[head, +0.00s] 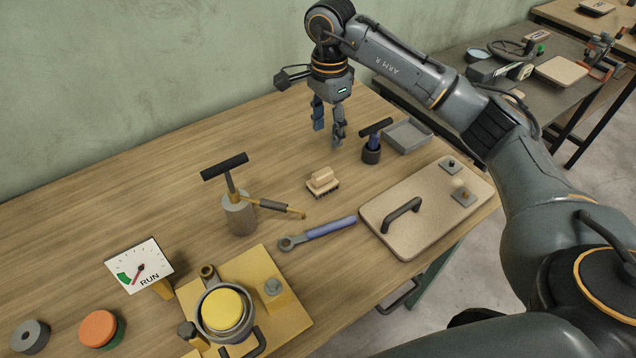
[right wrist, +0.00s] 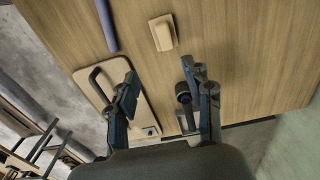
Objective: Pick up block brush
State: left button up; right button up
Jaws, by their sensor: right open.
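The block brush (head: 323,181) is a small pale wooden block with a raised grip and dark bristles underneath. It lies bristles down near the middle of the wooden table (head: 130,215). It also shows in the right wrist view (right wrist: 162,33), beyond the fingertips. My right gripper (head: 328,139) is open and empty, pointing down above the table, farther back than the brush and apart from it. Its two fingers also show in the right wrist view (right wrist: 162,84). My left gripper is not in view.
A T-handled tool in a dark cup (head: 372,150) and a grey tray (head: 408,136) stand right of the brush. A blue-handled wrench (head: 328,228), a handled board (head: 385,235) and a pump-like tool (head: 239,212) lie or stand nearby. The table's back left is clear.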

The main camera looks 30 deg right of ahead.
notch_tip(320, 180, down, 2)
jog(key=w, duration=0.1)
jog(key=p, duration=0.2)
send_over(323, 172)
jog(key=f, duration=0.7)
jog(key=shift+s+d, duration=0.15)
jog(key=shift+s, duration=0.05)
jog(key=shift+w+f, duration=0.1)
jog(key=shift+f, duration=0.2)
jog(key=f, duration=0.1)
jog(key=f+p, duration=0.1)
jog(key=f, duration=0.1)
jog(key=f+p, duration=0.1)
jog(key=shift+a+f, duration=0.25)
jog(key=shift+f, duration=0.1)
jog(key=shift+w+f, duration=0.1)
jog(key=shift+f, duration=0.3)
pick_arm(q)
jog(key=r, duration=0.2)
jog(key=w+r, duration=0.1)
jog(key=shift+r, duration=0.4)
pick_arm(e)
grip_shut()
